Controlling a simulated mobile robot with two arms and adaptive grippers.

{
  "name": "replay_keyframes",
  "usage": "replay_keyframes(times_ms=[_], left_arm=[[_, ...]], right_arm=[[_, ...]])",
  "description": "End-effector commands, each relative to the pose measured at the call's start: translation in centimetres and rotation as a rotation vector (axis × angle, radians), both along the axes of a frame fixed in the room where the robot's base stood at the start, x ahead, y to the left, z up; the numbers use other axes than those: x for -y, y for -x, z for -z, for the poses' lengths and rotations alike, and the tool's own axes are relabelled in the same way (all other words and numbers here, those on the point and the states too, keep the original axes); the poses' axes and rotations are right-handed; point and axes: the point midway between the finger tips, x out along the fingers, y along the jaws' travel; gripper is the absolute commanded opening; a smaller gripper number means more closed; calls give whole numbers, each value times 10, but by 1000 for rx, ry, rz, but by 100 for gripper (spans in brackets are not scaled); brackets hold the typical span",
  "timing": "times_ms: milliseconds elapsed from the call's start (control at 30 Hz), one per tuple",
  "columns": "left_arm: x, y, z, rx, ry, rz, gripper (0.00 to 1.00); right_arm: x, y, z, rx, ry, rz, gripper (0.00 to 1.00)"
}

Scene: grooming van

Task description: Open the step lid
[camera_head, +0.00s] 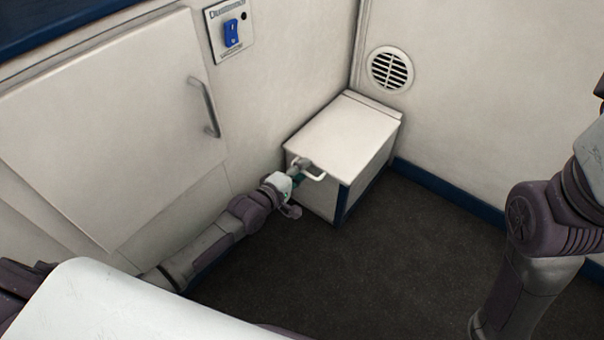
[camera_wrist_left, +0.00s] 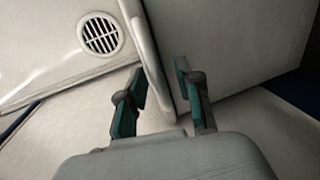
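The step (camera_head: 317,197) is a white box in the corner, with dark blue edging low on its side. Its white lid (camera_head: 345,133) lies flat and closed on top. A pale bar handle (camera_head: 315,177) sticks out at the lid's front edge. My left gripper (camera_head: 301,165) is at this handle and partly covers it. In the left wrist view, the handle (camera_wrist_left: 152,62) runs between the two green fingertips of my left gripper (camera_wrist_left: 160,82). The fingers stand apart, with a small gap showing beside the bar. My right gripper is not in view.
A round vent (camera_head: 390,70) is behind the step. Dark floor (camera_head: 370,270) is clear in front. My right arm is at right.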

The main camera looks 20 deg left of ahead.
Motion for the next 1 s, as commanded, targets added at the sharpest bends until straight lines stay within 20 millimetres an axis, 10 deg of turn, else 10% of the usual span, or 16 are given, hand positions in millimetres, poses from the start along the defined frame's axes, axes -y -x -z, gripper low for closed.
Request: replay_keyframes(times_ms=[267, 467, 1000], left_arm=[[0, -1, 0, -1, 0, 0, 33], [0, -1, 0, -1, 0, 0, 0], [0, 0, -4, -7, -4, 0, 0]], right_arm=[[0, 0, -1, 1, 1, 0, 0], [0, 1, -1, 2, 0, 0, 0], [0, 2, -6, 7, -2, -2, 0]])
